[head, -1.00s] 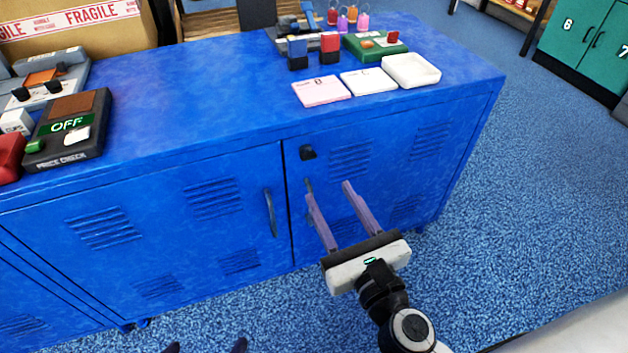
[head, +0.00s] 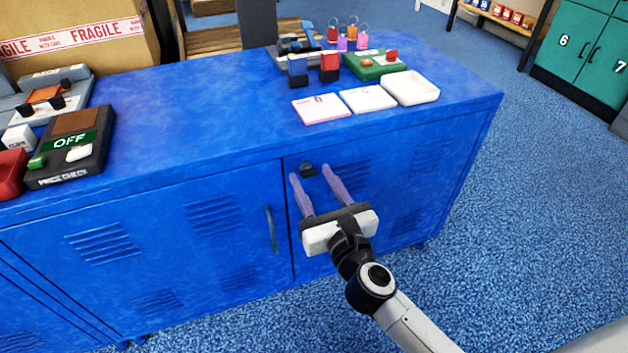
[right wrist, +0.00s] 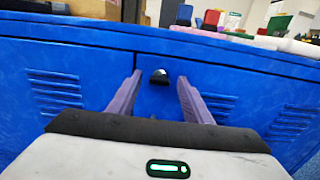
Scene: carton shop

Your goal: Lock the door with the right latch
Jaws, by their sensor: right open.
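The blue cabinet's right door (head: 385,190) is closed flush in the head view. The latch (head: 308,170) is a small black knob near that door's upper left corner. It also shows in the right wrist view (right wrist: 159,77), between and beyond my fingers. My right gripper (head: 308,171) is open and empty, its two purple fingers pointing at the door, one on each side of the latch in the picture. I cannot tell whether the fingers touch the door. The right door's handle is hidden behind the gripper. My left gripper is not in view.
The left door (head: 150,250) is closed, with a vertical handle (head: 271,229). On the blue top stand a price-check box (head: 72,150), stamps (head: 329,67), cards (head: 321,109) and a white tray (head: 411,88). Blue floor (head: 540,190) is free at the right.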

